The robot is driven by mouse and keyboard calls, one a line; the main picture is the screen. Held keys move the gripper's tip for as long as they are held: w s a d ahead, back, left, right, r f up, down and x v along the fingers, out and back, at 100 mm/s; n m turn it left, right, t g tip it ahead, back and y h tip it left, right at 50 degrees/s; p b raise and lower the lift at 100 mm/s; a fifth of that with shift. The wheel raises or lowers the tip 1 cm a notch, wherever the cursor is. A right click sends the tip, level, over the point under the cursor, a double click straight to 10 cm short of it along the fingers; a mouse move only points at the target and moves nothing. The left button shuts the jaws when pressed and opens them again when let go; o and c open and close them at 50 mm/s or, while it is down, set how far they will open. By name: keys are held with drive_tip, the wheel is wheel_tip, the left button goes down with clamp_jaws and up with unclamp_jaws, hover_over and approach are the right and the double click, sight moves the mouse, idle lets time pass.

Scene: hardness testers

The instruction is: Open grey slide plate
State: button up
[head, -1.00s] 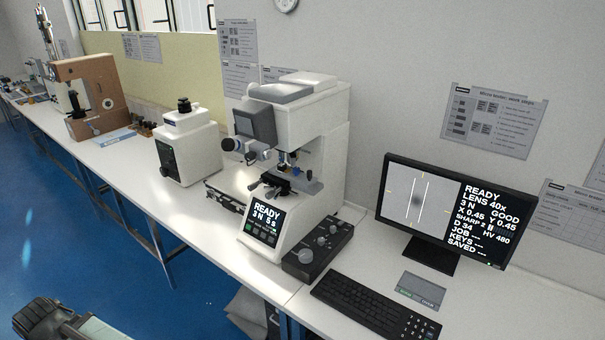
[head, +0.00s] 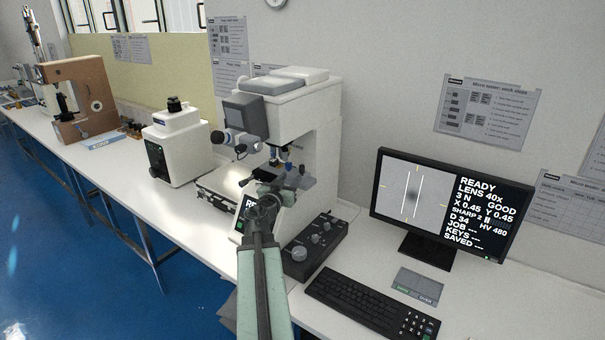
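A white micro hardness tester (head: 290,110) stands on the bench in the middle of the view. Its dark stage and lenses (head: 277,155) sit under the head. My green arm rises from the bottom edge, and my gripper (head: 266,196) is in front of the stage, overlapping it in the picture. Its fingers blend with the dark stage parts, so I cannot tell whether they are open or touching anything. The gripper and wrist cover part of the stage and most of the tester's front display. I cannot make out a grey slide plate for certain; it may be hidden there.
A control box with knobs (head: 312,248) is right of the tester. A keyboard (head: 370,303), a grey labelled card (head: 419,285) and a monitor reading READY (head: 450,205) are further right. A smaller white instrument (head: 175,148) and a dark-edged tray (head: 212,205) are left.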

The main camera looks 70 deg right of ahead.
sight(301, 170)
drive_tip(key=d, duration=0.5)
drive_tip(key=s+d, duration=0.1)
drive_tip(key=d, duration=0.2)
drive_tip(key=shift+s+d+r, duration=0.1)
drive_tip(key=shift+d+r, duration=0.1)
drive_tip(key=shift+d, duration=0.1)
drive_tip(key=shift+a, duration=0.1)
clamp_jaws()
idle(1.1)
